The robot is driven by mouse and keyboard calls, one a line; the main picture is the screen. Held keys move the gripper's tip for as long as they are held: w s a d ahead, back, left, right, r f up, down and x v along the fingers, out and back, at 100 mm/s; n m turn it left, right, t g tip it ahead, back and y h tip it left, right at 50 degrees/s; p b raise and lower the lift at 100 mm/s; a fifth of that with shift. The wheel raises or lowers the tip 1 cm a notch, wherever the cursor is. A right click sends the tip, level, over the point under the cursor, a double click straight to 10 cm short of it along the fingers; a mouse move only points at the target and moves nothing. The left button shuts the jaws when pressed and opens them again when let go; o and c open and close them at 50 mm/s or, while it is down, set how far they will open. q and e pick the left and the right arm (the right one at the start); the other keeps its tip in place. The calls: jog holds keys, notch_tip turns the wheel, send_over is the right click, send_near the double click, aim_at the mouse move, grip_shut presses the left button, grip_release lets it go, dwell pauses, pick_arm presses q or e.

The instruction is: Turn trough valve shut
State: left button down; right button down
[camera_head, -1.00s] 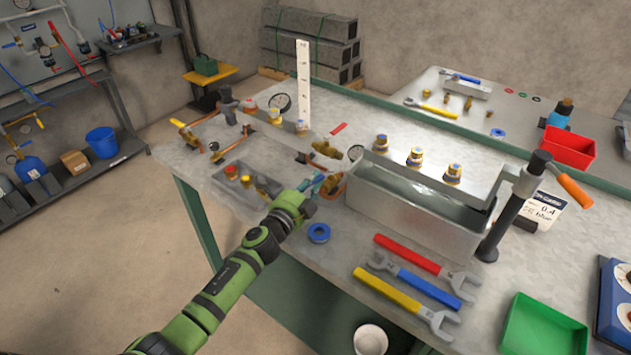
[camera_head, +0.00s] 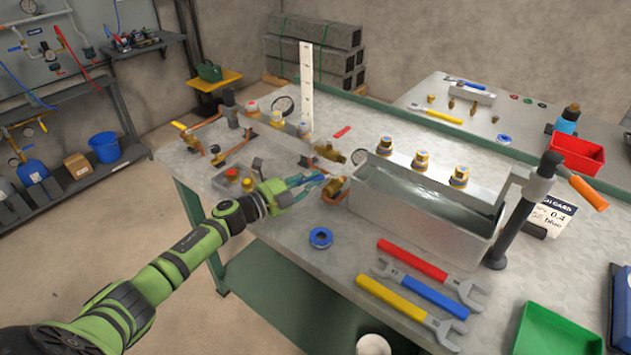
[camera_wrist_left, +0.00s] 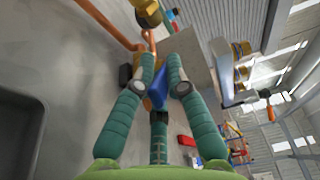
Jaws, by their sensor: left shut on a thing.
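The trough valve (camera_head: 334,188) is a brass body on a copper pipe at the left end of the grey metal trough (camera_head: 400,222). A blue lever (camera_wrist_left: 158,88) shows between the teal fingers of my left gripper (camera_wrist_left: 163,72) in the wrist view. In the head view my left gripper (camera_head: 311,181) reaches in from the left with its fingers shut on this blue lever, beside the brass body. The fingers partly hide the lever, so its exact angle is hard to tell. My right gripper is not in view.
A blue tape roll (camera_head: 320,237) lies in front of the valve. Red (camera_head: 425,262), blue (camera_head: 420,289) and yellow (camera_head: 408,305) wrenches lie before the trough. A black post with an orange handle (camera_head: 581,192) stands at its right end. Brass fittings (camera_head: 329,152) stand close behind the gripper.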

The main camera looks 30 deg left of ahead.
pick_arm(q)
jog(key=c, duration=1.2)
grip_release()
jog(key=shift+c, duration=0.2)
jog(key=v, duration=1.2)
